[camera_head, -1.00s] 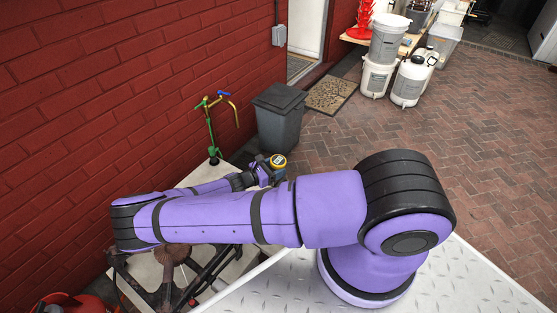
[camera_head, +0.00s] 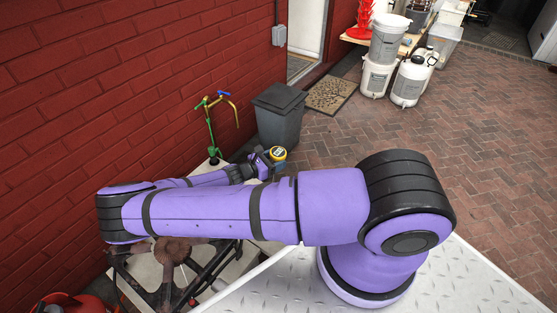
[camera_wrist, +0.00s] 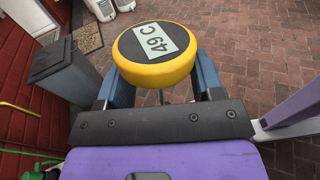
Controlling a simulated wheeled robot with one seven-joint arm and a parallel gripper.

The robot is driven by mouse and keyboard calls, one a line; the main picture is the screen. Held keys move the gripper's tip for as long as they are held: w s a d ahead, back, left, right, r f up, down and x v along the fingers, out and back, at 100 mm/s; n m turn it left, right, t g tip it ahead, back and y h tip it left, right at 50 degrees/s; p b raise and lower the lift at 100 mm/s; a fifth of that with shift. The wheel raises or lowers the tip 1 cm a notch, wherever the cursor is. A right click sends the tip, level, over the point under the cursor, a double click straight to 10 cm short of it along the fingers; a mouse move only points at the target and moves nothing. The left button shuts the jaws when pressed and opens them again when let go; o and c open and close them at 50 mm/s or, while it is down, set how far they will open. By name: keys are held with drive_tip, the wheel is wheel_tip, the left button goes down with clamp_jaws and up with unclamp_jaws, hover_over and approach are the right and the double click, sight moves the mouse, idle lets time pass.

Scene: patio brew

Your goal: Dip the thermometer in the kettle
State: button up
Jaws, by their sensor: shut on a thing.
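The thermometer (camera_wrist: 150,62) has a round yellow head and a dark face reading 49 C. It sits between the fingers of my gripper (camera_wrist: 160,85) in the wrist view, and a bit of thin stem shows below its head. My gripper is shut on it. In the head view the yellow thermometer head (camera_head: 278,153) shows at the end of my gripper (camera_head: 268,160), in front of the grey bin. I cannot make out a kettle in either view; my arm hides part of the area below.
A burner stand (camera_head: 175,272) is at lower left, partly behind my arm. A grey lidded bin (camera_head: 279,115) stands by the red wall (camera_head: 120,80). A green tap stand (camera_head: 210,130) is left of it. White buckets (camera_head: 378,77) stand farther back. The brick paving (camera_head: 480,150) at right is clear.

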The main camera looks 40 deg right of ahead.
drive_tip(key=shift+r, duration=5.95)
